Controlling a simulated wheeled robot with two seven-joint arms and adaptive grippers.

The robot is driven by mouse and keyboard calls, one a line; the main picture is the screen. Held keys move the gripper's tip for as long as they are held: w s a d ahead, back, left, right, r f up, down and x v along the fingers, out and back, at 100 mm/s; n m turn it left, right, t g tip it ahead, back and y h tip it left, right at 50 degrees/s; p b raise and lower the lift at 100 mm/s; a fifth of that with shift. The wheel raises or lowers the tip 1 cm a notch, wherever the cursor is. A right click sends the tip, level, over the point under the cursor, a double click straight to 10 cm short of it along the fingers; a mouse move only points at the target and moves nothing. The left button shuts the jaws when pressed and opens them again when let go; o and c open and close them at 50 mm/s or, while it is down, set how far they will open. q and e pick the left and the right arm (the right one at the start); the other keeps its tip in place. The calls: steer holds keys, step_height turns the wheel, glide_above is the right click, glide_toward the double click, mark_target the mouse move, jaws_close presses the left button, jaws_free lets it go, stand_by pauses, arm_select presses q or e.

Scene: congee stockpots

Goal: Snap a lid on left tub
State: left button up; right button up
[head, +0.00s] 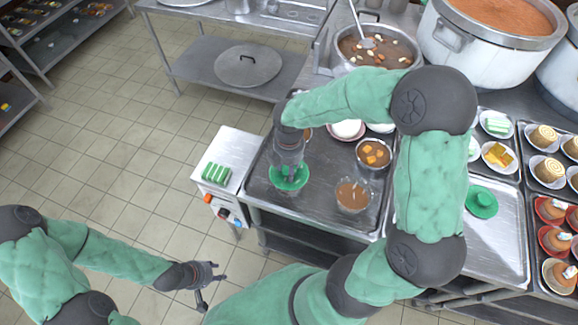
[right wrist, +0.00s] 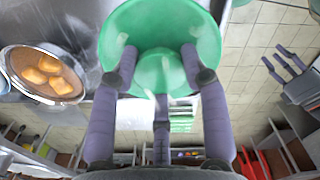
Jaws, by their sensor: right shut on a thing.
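My right gripper (head: 288,160) is shut on the knob of a green round lid (head: 289,177), held over the left part of the metal counter. The lid fills the top middle of the right wrist view (right wrist: 160,40). A round tub with brown food and orange pieces (right wrist: 45,75) stands apart from the lid in that view, uncovered; in the head view only a sliver shows behind the gripper. Another tub with orange cubes (head: 373,153) and a tub of brown soup (head: 352,195) stand to the right. My left gripper (head: 205,287) is open and empty over the floor.
A second green lid (head: 481,201) lies on the right tray. Big stockpots (head: 490,50) stand behind. Cups and desserts crowd the right.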

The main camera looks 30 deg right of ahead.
steer(key=o, duration=0.9)
steer(key=shift+o, duration=0.5)
steer(key=o, duration=0.4)
steer(key=shift+r+p, duration=3.15)
steer(key=shift+r, duration=0.4)
